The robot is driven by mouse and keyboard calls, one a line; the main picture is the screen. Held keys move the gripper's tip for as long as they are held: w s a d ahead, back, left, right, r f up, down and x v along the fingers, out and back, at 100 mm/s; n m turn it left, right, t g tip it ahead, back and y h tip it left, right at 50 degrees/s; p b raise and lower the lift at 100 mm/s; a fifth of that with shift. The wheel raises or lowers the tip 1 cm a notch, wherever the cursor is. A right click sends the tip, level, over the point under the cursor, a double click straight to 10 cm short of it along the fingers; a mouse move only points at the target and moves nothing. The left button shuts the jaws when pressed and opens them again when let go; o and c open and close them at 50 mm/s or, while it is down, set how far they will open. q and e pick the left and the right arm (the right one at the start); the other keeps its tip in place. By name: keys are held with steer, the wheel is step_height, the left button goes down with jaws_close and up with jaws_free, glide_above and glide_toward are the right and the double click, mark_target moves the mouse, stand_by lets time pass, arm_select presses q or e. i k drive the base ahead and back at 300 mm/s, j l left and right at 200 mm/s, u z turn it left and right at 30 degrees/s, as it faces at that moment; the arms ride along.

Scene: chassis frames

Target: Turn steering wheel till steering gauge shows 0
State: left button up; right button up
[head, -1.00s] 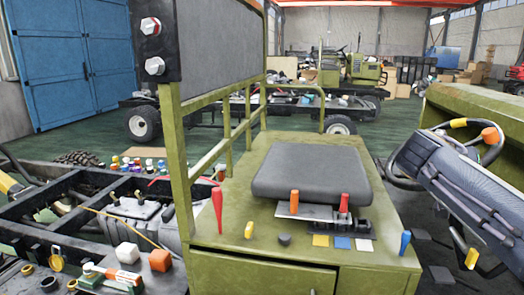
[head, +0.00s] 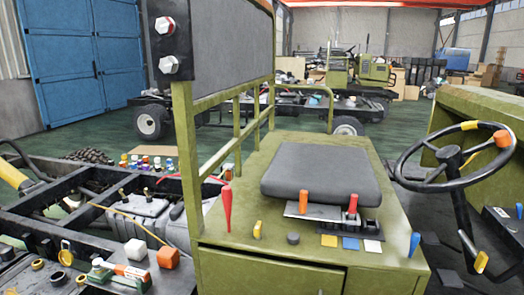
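The black steering wheel (head: 449,157) stands on a dark column at the right of the head view, beside the green seat box. It has a yellow mark (head: 469,125) at the top of its rim and an orange knob (head: 502,138) at the upper right. I cannot make out a steering gauge or a reading. Neither of my grippers is in view, and nothing of mine visibly touches the wheel.
A dark grey seat (head: 320,175) sits on the green box (head: 270,275), with several coloured levers in front. A yellow-tipped lever (head: 481,261) stands below the wheel. Green bodywork (head: 480,105) lies behind the wheel. An open chassis frame (head: 85,215) is at the left.

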mark_target(450, 158)
steer(key=z, duration=1.25)
steer(key=k+l+z, duration=0.15)
steer(key=z, duration=0.25)
steer(key=k+l+z, duration=0.1)
steer(key=l+z, duration=0.35)
